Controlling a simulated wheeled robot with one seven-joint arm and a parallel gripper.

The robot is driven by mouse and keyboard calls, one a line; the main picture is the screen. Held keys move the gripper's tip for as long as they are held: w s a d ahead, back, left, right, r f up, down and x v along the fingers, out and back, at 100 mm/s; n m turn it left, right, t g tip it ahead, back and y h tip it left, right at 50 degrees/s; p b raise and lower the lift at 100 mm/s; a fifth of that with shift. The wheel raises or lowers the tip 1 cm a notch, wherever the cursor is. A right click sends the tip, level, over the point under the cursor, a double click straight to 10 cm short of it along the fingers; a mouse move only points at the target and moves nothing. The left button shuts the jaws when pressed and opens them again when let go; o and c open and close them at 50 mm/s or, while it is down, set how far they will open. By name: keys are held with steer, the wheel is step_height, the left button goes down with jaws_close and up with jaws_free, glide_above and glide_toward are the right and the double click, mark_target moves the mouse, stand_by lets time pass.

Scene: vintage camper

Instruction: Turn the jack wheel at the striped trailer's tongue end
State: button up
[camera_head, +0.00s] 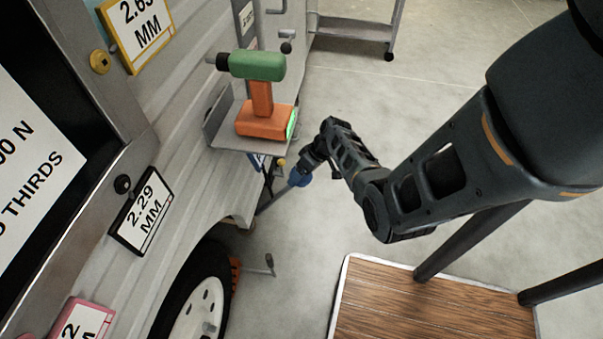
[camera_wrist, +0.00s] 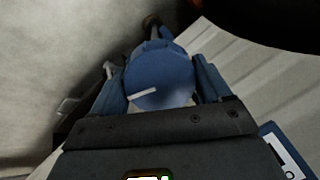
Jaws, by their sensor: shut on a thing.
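My gripper (camera_wrist: 160,84) has its two blue fingers on either side of a round blue jack wheel (camera_wrist: 163,68) and is shut on it. A short white bar mark lies on the wheel's face, tilted slightly up to the right. In the head view my gripper (camera_head: 303,170) reaches down beside the trailer's end, past the trailer wall (camera_head: 180,135). A blue patch there could be wheel or fingers; I cannot tell which. The trailer shows pale ribbed siding.
A green and orange drill (camera_head: 263,90) stands on a small grey shelf on the trailer wall, just above and left of my gripper. A wheel tyre (camera_head: 180,300) is below. A wooden-topped platform (camera_head: 420,310) is at lower right. Open concrete floor (camera_head: 400,110) lies beyond my arm.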

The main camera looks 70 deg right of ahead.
steer(key=shift+d+m, duration=0.2)
steer(key=shift+m, duration=1.2)
steer(key=shift+s+m, duration=0.15)
steer(key=shift+m, duration=0.15)
steer(key=o, duration=1)
steer(key=p+v, duration=0.1)
steer(key=v, duration=0.6)
steer(key=shift+s+r+p, duration=0.25)
steer(key=shift+r+p, duration=0.05)
steer(key=shift+p, duration=0.1)
steer(key=shift+d, duration=0.1)
